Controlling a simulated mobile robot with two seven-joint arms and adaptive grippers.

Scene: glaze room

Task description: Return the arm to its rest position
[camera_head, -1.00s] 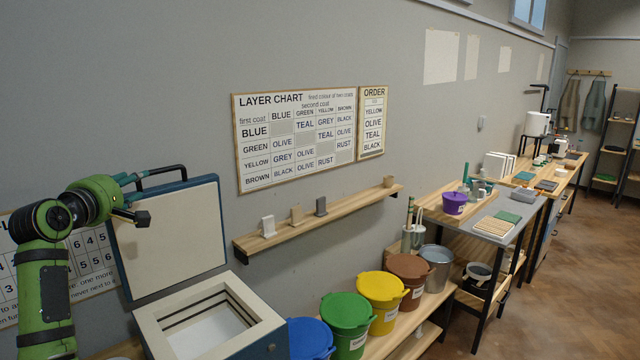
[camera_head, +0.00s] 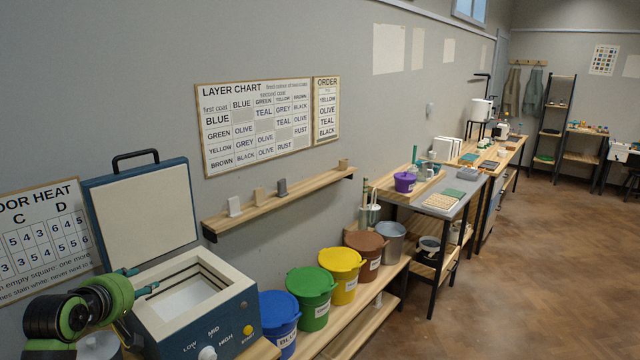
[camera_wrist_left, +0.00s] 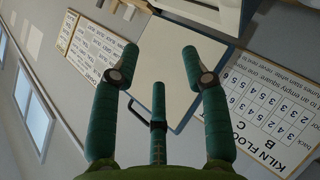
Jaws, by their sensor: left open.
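My left arm comes in at the lower left of the head view, with its green gripper (camera_head: 143,280) in front of the kiln's left side. The teal fingers are apart, and nothing is between them. The left wrist view shows the same open gripper (camera_wrist_left: 160,62), its fingers spread before the pale inner face of the kiln lid (camera_wrist_left: 180,65). The blue kiln (camera_head: 232,322) stands with its lid (camera_head: 145,212) raised, and its pale chamber looks empty. Whether the gripper touches the kiln is unclear. My right gripper is not in view.
Blue (camera_head: 279,322), green (camera_head: 312,296), yellow (camera_head: 342,272) and brown (camera_head: 367,254) buckets stand on a low bench right of the kiln. A narrow wall shelf (camera_head: 290,203) holds small tiles. The wooden floor (camera_head: 490,295) at the right is clear.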

